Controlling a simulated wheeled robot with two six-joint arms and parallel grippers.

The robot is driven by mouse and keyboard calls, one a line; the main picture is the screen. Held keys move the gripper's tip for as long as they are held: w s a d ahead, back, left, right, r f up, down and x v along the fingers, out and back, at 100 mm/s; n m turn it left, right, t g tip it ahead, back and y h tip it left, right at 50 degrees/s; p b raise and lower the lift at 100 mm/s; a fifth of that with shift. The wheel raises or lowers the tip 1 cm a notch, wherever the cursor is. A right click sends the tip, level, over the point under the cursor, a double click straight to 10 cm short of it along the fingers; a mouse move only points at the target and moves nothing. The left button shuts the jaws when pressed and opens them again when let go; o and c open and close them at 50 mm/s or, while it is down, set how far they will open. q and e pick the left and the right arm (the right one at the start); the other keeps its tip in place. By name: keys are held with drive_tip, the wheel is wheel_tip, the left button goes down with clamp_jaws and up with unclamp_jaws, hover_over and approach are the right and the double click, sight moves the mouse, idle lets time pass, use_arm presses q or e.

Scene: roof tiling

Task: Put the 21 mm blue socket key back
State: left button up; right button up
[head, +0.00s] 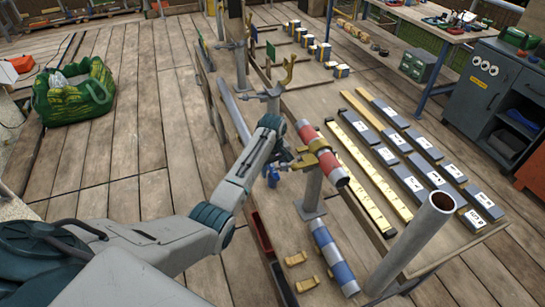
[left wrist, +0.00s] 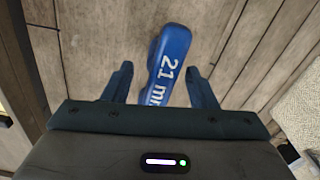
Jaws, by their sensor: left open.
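The blue socket key (left wrist: 174,48) shows in the left wrist view, marked with white "21 m" lettering that my gripper partly covers. It lies between the two dark fingers of my left gripper (left wrist: 158,68), with a visible gap on the left side. The fingers are apart and not closed on it. In the head view my left gripper (head: 284,160) is beside a grey upright post, left of a red and white striped cylinder. Small blue parts there overlap, and I cannot tell the key from the fingers. My right gripper is not in view.
The red and white cylinder (head: 318,152) and a blue and white one (head: 333,256) are close by. Upright posts and an open grey pipe (head: 413,245) rise along the bench. Grey blocks and yellow strips (head: 368,165) lie right. A green bag (head: 72,93) stands on the deck.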

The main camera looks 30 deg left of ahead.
use_arm(q)
wheel_tip(320, 180, up, 10)
drive_tip(key=shift+f+b, duration=0.2)
drive_tip(key=shift+b, duration=1)
drive_tip(key=shift+r, duration=0.45)
idle(0.6)
